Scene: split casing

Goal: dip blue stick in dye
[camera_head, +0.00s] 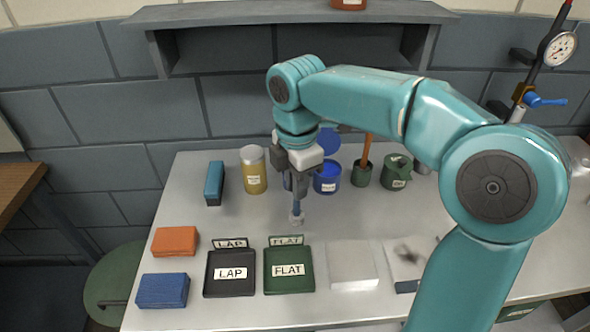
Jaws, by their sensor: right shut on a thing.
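My right gripper (297,187) is shut on a thin, bluish stick (297,207) that hangs down, with a pale tip at its lower end. The gripper is over the middle of the bench, just left of a blue jar (327,186) that carries a white label. The jar is open and blue inside, with a round blue lid (328,139) behind it. The stick is apart from the jar, in front and to its left. The upper part of the stick is hidden by my gripper. My left gripper is not in view.
A yellow jar (253,176) and a blue block (214,184) stand to the left. Green containers (395,178) stand to the right. LAP (230,289) and FLAT (289,287) trays, a white pad (352,266), and orange (174,241) and blue (162,291) blocks line the front.

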